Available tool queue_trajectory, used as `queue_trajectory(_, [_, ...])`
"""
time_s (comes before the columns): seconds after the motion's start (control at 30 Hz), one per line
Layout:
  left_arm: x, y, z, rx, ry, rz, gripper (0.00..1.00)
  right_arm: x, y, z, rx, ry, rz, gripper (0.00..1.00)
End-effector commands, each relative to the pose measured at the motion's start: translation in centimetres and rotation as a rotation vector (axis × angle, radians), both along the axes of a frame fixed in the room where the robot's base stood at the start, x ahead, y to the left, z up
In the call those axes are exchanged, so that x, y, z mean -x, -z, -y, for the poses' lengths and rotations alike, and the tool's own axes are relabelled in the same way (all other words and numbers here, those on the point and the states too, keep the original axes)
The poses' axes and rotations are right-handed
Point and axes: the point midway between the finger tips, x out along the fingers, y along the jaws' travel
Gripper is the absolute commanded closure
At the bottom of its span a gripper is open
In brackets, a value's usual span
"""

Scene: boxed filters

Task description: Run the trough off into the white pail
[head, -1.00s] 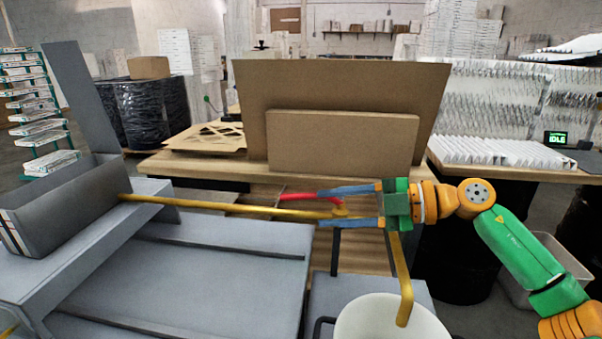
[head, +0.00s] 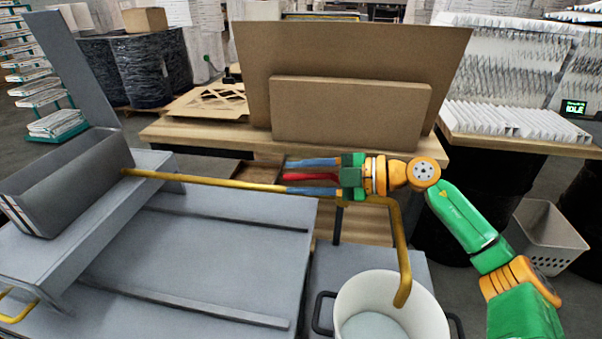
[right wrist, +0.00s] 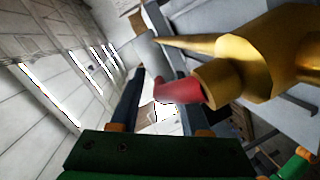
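The grey trough (head: 98,178) stands at the left of the head view. A yellow drain pipe (head: 225,183) runs right from it, then bends down to an open end over the white pail (head: 428,317). No stream shows at the pipe's end. A pale disc shows inside the pail; I cannot tell whether it is liquid or the bottom. My right gripper (head: 287,176) is open, its blue fingers either side of the red valve lever (head: 308,177), which points left above the pipe. In the right wrist view the lever (right wrist: 178,90) joins the brass valve (right wrist: 245,70). My left gripper is out of view.
A grey platform (head: 210,255) fills the lower left. Cardboard panels (head: 350,115) stand on a wooden table behind the pipe. A grey bin (head: 548,238) is on the floor at right. The pail has dark side handles.

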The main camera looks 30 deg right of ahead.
Motion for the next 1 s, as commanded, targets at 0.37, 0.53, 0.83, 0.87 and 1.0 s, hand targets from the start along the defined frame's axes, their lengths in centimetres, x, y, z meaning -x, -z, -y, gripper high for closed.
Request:
queue_trajectory(0.37, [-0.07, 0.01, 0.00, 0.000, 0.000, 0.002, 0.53, 0.03, 0.04, 0.03, 0.000, 0.000, -0.001, 1.00])
queue_trajectory(0.53, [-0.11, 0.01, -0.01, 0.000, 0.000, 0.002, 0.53, 0.03, 0.05, 0.03, 0.000, 0.000, -0.001, 1.00])
queue_trajectory(0.83, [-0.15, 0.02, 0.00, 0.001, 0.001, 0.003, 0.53, 0.04, 0.07, 0.03, 0.000, -0.001, -0.003, 1.00])
queue_trajectory(0.87, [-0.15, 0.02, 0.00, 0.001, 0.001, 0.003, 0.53, 0.03, 0.07, 0.03, 0.000, -0.001, -0.003, 1.00])
queue_trajectory(1.0, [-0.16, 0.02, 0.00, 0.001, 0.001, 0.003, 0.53, 0.04, 0.08, 0.03, 0.000, -0.001, -0.003, 1.00])
